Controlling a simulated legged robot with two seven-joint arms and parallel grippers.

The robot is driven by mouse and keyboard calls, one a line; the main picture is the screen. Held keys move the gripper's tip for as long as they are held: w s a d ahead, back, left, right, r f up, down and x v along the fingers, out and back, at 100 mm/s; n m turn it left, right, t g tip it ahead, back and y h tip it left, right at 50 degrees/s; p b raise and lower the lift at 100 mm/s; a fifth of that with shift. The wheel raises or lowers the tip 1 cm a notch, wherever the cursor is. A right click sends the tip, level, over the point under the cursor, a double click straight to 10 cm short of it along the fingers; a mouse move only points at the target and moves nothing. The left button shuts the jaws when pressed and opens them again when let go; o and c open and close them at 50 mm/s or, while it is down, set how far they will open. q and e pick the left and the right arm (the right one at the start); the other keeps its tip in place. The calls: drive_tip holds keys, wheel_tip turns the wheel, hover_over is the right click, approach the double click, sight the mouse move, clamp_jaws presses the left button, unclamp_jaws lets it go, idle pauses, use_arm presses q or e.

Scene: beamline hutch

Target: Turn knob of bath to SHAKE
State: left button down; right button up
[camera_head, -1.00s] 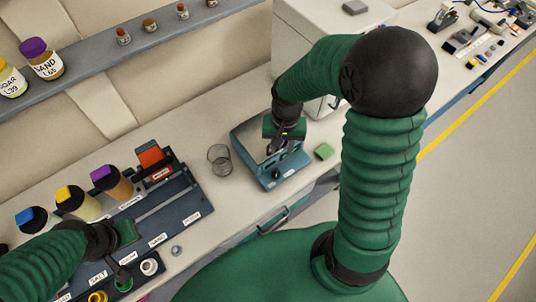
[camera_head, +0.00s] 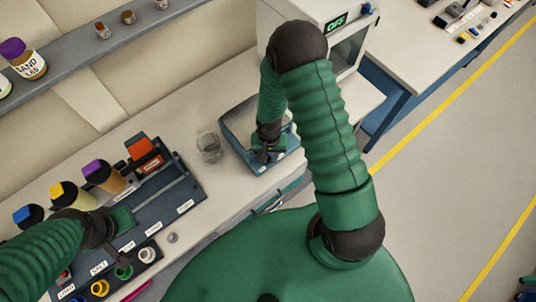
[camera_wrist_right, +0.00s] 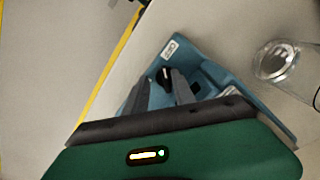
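The blue bath (camera_head: 233,142) stands on the bench in the middle of the head view, partly hidden by my right arm. Its front panel is hidden there by my right gripper (camera_head: 266,152). In the right wrist view the bath (camera_wrist_right: 205,70) shows a black knob (camera_wrist_right: 165,76) with a pale pointer mark. A small white label (camera_wrist_right: 170,49) sits beyond it, too small to read. My right gripper (camera_wrist_right: 161,84) is open, its fingertips either side of the knob's near end; contact cannot be told. My left gripper (camera_head: 126,250) is over the labelled rack at lower left, its fingers unclear.
A clear glass beaker (camera_head: 209,146) stands just left of the bath. A dark rack (camera_head: 185,190) with several colour-capped bottles lies further left. A white cabinet with an OFF display (camera_head: 337,22) stands behind my right arm. A shelf (camera_head: 75,62) runs along the wall.

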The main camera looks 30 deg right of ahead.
drive_tip(key=shift+d, duration=0.1)
drive_tip(key=shift+a, duration=0.4)
drive_tip(key=shift+c, duration=1.3)
drive_tip(key=shift+w+a+r, duration=0.1)
drive_tip(key=shift+a+r, duration=0.1)
drive_tip(key=shift+a, duration=0.5)
clamp_jaws()
drive_tip(key=shift+d, duration=0.55)
drive_tip(key=shift+a+n, duration=0.3)
drive_tip(key=shift+n, duration=0.2)
drive_tip(key=n, duration=0.3)
drive_tip(key=shift+d, duration=0.35)
drive_tip(key=n, duration=0.2)
drive_tip(key=shift+n, duration=0.4)
drive_tip(key=n, duration=0.2)
drive_tip(key=shift+d+n, duration=0.15)
drive_tip(key=shift+n, duration=0.15)
drive_tip(key=n, duration=0.3)
drive_tip(key=shift+w+d+r+n+p, duration=0.1)
drive_tip(key=shift+n+p, duration=0.2)
drive_tip(key=shift+p, duration=0.05)
use_arm(q)
drive_tip(key=shift+s+a+r, duration=0.15)
drive_tip(key=shift+a+r, duration=0.3)
drive_tip(key=shift+r, duration=0.05)
use_arm(e)
drive_tip(key=shift+w+n, duration=0.1)
drive_tip(key=shift+n, duration=1.4)
